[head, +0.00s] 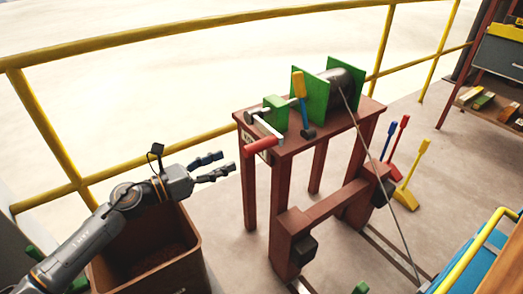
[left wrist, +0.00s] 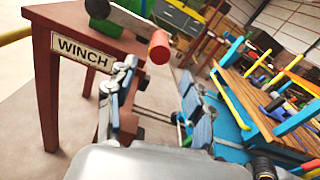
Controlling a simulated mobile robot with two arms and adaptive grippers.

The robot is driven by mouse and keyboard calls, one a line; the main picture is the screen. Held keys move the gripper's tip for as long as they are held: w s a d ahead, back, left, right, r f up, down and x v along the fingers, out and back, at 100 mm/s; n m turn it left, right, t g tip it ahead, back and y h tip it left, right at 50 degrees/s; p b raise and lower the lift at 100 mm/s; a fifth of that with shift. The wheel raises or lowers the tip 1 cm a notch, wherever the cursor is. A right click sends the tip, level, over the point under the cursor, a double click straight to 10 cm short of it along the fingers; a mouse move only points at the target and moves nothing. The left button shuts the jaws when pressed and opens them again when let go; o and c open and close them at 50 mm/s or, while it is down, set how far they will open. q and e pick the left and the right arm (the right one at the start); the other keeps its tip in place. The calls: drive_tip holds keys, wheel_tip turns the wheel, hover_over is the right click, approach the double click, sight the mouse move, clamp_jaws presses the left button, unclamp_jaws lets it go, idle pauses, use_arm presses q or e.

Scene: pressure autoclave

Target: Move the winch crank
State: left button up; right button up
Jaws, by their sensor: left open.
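The winch (head: 311,95) has green side plates and a dark drum, and sits on a reddish-brown stand (head: 249,185). Its crank has a grey arm and a red handle (head: 262,146) that sticks out at the stand's left end. The red handle also shows in the left wrist view (left wrist: 159,48), beyond my fingers and near the top. My left gripper (head: 227,164) is open and empty, to the left of the handle and a little lower in the picture, apart from it. Both its fingers show in the left wrist view (left wrist: 160,100). My right gripper is not in view.
A cable (head: 377,165) runs from the drum down to the lower right. A brown open bin (head: 199,262) stands below my left arm. Yellow railing (head: 110,46) runs behind. A blue-framed workbench with tools (left wrist: 262,100) is at right. Coloured levers (head: 411,177) stand right of the stand.

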sight(262, 145)
use_arm(q)
drive_tip(key=x, duration=1.1)
drive_tip(key=shift+w+d, duration=0.1)
drive_tip(key=shift+w, duration=0.05)
drive_tip(key=shift+w+d, duration=0.4)
drive_tip(key=shift+d, duration=0.15)
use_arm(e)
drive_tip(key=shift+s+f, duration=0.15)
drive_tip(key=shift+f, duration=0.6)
use_arm(q)
clamp_jaws()
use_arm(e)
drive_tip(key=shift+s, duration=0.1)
